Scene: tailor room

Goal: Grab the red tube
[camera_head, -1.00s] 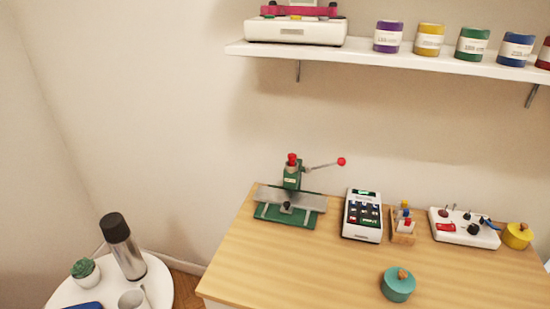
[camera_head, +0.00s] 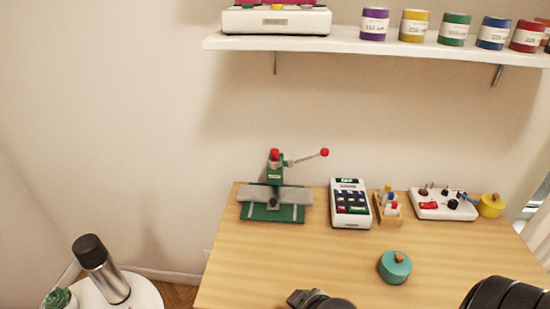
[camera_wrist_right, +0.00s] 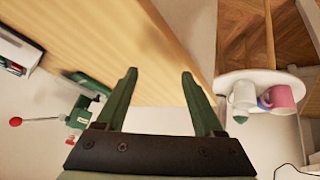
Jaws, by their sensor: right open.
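A small wooden rack (camera_head: 378,213) stands on the wooden table in the head view, holding several small tubes with coloured caps. A red one (camera_head: 393,205) appears at its front, with blue and yellow ones behind; they are too small to make out well. My right gripper (camera_wrist_right: 158,74) is open and empty in the right wrist view, near the table's edge. The rack does not show clearly there. In the head view, dark parts of my right arm show at the bottom edge, well short of the rack. My left gripper is not in view.
On the table (camera_head: 270,265) are a green press (camera_head: 272,200), a calculator-like device (camera_head: 350,203), a teal pot (camera_head: 394,267), a white control box (camera_head: 442,204) and a yellow pot (camera_head: 490,206). A shelf (camera_head: 400,46) with jars hangs above. The table's front left is clear.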

